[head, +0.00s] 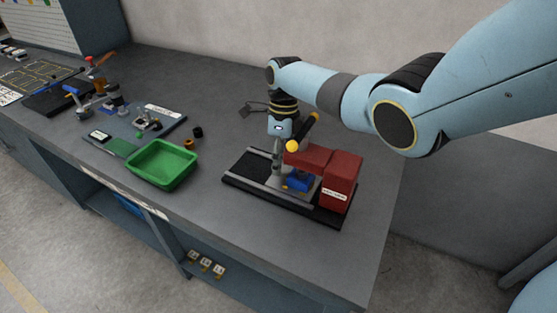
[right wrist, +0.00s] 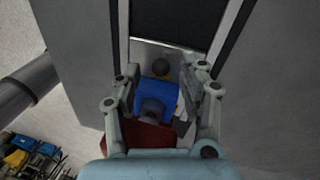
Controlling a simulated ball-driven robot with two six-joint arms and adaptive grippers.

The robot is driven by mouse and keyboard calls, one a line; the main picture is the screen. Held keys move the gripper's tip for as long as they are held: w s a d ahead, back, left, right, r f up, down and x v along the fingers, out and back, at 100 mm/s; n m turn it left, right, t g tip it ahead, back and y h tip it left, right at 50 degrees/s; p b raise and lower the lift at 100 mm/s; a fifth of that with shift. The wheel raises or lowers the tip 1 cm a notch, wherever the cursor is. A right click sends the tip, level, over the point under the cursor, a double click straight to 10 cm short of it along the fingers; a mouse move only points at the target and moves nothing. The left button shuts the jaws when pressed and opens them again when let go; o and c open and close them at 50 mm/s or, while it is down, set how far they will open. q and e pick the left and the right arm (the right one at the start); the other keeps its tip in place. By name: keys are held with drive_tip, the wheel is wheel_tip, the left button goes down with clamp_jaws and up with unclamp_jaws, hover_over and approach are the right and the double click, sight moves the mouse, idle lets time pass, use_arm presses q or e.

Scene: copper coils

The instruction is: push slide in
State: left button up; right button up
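A red press (head: 342,180) with a yellow-knobbed black lever (head: 303,130) stands on a dark base with two light rails (head: 250,185). A pale slide plate (head: 284,188) lies between the rails, with a blue block (head: 299,181) beside the press. My right gripper (head: 277,165) points down over the slide, left of the red press head. In the right wrist view the right gripper (right wrist: 163,65) has its fingers apart, one on each side of the blue block (right wrist: 156,97). Whether the fingers touch anything is unclear. My left gripper is not in view.
A green tray (head: 162,164) stands left of the press, with small dark and copper-coloured rings (head: 191,144) behind it. A blue mat with small tools (head: 135,128) lies farther left. The bench front between tray and press is clear.

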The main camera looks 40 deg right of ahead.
drive_tip(key=shift+w, duration=0.15)
drive_tip(key=shift+r, duration=0.15)
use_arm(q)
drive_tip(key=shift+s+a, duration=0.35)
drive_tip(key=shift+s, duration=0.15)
use_arm(e)
wheel_tip(320, 180, up, 11)
drive_tip(key=w+d, duration=0.1)
drive_tip(key=d, duration=0.1)
drive_tip(key=shift+r, duration=0.2)
drive_tip(key=shift+w, duration=0.15)
